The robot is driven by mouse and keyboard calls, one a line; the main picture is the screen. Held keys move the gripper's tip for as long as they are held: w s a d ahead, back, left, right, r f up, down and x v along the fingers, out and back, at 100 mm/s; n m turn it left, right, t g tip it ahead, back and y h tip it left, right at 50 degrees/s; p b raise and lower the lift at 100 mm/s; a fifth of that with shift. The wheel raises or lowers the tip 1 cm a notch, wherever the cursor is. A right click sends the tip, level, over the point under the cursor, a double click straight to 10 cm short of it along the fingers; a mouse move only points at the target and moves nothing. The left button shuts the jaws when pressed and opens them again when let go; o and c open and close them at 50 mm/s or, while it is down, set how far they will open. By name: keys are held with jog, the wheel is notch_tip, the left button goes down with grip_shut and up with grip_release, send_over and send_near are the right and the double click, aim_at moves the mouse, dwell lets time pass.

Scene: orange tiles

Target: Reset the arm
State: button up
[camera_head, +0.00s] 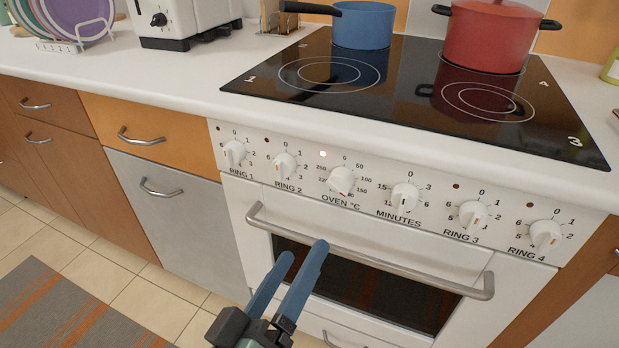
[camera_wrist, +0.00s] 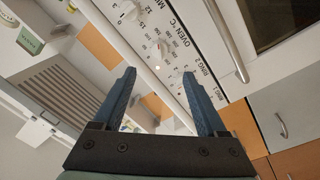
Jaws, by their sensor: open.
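My gripper (camera_head: 304,256) shows at the lower middle of the head view, with two blue fingers pointing up toward the oven front. It is open and nothing is between the fingers. In the head view it overlaps the oven door handle (camera_head: 400,262) and dark oven window; I cannot tell how far it is from them. In the wrist view the two fingers (camera_wrist: 160,74) stand apart in front of the control panel (camera_wrist: 160,38), which appears rotated.
The oven (camera_head: 235,195) has a row of white knobs, including the oven knob (camera_head: 341,180). A blue pan (camera_head: 363,25) and a red pot (camera_head: 490,38) stand on the black hob (camera_head: 400,100). A toaster (camera_head: 185,20) is at the back left. The tiled floor (camera_head: 150,305) is clear at lower left, beside a striped rug (camera_head: 60,310).

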jog(key=w+d+r+m+t+y, duration=0.1)
jog(key=w+r+m+t, duration=0.1)
jog(key=r, duration=0.7)
jog(key=w+d+r+m+t+y, duration=0.1)
jog(key=w+d+r+m+t, duration=0.15)
jog(key=r, duration=0.65)
jog(key=s+d+r+t+y+p, duration=0.1)
jog(key=s+r+t+y, duration=0.2)
jog(key=r, duration=0.7)
jog(key=s+r+t+y, duration=0.1)
jog(key=s+r+t, duration=0.25)
jog(key=r, duration=0.65)
notch_tip(320, 180, up, 35)
jog(key=g+p, duration=0.1)
jog(key=p, duration=3.4)
jog(key=shift+a+f+m, duration=0.15)
jog(key=shift+f+m, duration=0.05)
jog(key=shift+m, duration=0.25)
